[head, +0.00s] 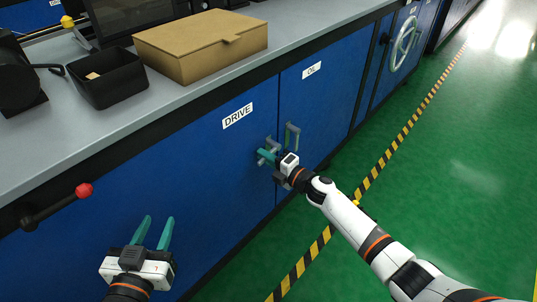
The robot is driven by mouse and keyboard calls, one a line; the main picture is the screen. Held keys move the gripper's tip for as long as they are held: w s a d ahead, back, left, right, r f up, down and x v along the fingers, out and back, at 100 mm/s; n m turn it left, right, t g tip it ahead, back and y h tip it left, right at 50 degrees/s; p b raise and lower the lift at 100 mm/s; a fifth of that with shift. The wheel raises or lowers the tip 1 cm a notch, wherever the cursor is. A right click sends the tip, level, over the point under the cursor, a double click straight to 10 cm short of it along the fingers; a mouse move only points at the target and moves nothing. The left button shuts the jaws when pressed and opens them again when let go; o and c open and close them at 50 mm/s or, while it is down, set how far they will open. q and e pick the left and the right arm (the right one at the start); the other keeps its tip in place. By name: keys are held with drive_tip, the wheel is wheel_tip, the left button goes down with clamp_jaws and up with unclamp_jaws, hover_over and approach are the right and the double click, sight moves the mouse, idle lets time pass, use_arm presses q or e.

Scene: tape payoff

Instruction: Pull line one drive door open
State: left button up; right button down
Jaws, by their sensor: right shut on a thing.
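The blue drive door (215,160) is the cabinet front with the white DRIVE label (237,116). It looks flush with the panel beside it. My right gripper (268,153) is at the door's right edge, shut on the drive door's handle, which the fingers mostly hide. A second grey handle (292,135) shows just to the right, on the blue door labelled OIL or similar (312,69). My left gripper (153,232) is open and empty in front of the blue cabinet at lower left.
A cardboard box (200,45) and a black bin (107,78) stand on the grey worktop (185,100). A lever with a red knob (83,190) sticks out at left. A handwheel (404,43) is further along. Green floor (455,180) with a striped line is clear at right.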

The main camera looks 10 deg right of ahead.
use_arm(q)
drive_tip(key=shift+s+a+f+g+y, duration=0.1)
drive_tip(key=shift+s+f+g+y, duration=0.05)
drive_tip(key=shift+f+g, duration=0.25)
drive_tip(key=shift+s+a+f+g+y, duration=0.15)
drive_tip(key=shift+f+g, duration=0.15)
drive_tip(key=shift+f, duration=0.2)
use_arm(e)
drive_tip(key=shift+m, duration=0.3)
use_arm(q)
drive_tip(key=shift+d, duration=0.1)
